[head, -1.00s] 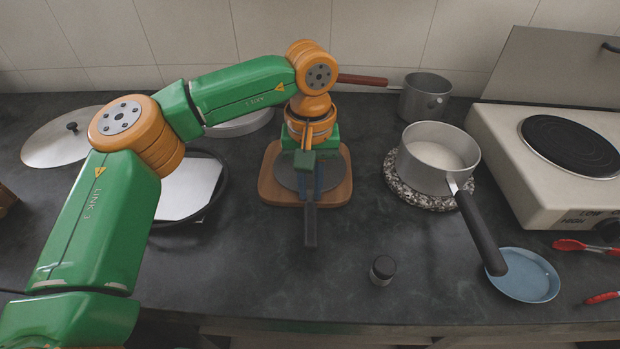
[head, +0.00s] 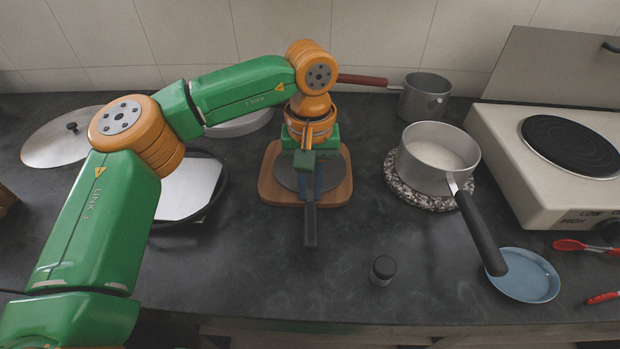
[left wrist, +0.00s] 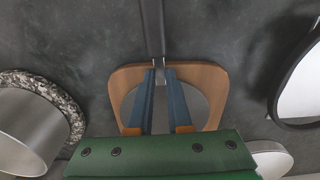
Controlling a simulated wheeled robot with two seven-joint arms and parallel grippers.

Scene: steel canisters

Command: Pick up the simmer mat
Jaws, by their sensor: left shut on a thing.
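The simmer mat is a flat grey disc (head: 289,177) with a long dark handle (head: 310,228) that points toward the front of the counter. It lies on a wooden board (head: 268,188), and its handle reaches past the board's front edge. My left gripper (head: 310,196) comes down over the board, its blue fingers shut on the handle near the disc. The left wrist view shows the fingertips (left wrist: 159,72) on either side of the metal base of the handle (left wrist: 152,28). My gripper hides part of the disc. My right gripper is not in view.
A saucepan (head: 424,172) stands on a speckled mat (head: 402,192) to the right. A small dark jar (head: 383,269) stands in front, near a blue plate (head: 535,276). A black-rimmed pan (head: 216,196) lies left of the board.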

